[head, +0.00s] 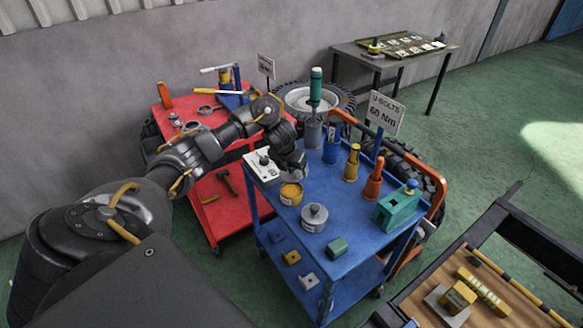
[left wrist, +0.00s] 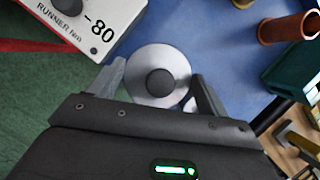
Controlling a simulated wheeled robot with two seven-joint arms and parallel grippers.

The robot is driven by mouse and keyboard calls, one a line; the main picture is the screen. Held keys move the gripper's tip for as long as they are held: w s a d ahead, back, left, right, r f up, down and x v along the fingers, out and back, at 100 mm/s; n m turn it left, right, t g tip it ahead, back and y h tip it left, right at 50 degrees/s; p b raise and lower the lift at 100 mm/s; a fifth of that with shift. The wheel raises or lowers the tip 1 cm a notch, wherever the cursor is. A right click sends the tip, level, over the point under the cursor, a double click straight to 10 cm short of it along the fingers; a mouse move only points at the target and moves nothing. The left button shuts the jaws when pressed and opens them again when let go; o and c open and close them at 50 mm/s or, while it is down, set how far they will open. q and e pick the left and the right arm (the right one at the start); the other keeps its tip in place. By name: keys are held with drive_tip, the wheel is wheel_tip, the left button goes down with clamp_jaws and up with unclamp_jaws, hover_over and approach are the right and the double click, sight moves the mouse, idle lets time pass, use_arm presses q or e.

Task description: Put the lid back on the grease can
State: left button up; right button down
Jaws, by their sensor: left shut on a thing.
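My left gripper (head: 292,164) is above the blue cart top and shut on a round metal lid (left wrist: 160,58) with a dark knob. In the left wrist view the lid sits between the two fingers. In the head view the gripper mostly hides it. The yellow grease can (head: 290,195) stands upright just below the gripper in the head view, with a yellow top face showing. In the left wrist view I cannot make the can out. My right gripper is not in view.
A white box (head: 261,167) is at the left edge of the blue cart (head: 350,250). A tall green-handled tool (head: 315,90), an orange cone-like piece (head: 373,180) and a green vise (head: 398,205) stand behind and right.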

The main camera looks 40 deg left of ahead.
use_arm(q)
drive_tip(key=shift+f+b, duration=0.45)
drive_tip(key=shift+f, duration=0.25)
wheel_tip(320, 180, down, 5)
drive_tip(key=b, duration=0.4)
drive_tip(key=shift+r, duration=0.1)
idle(0.6)
idle(1.4)
drive_tip(key=o, duration=1.1)
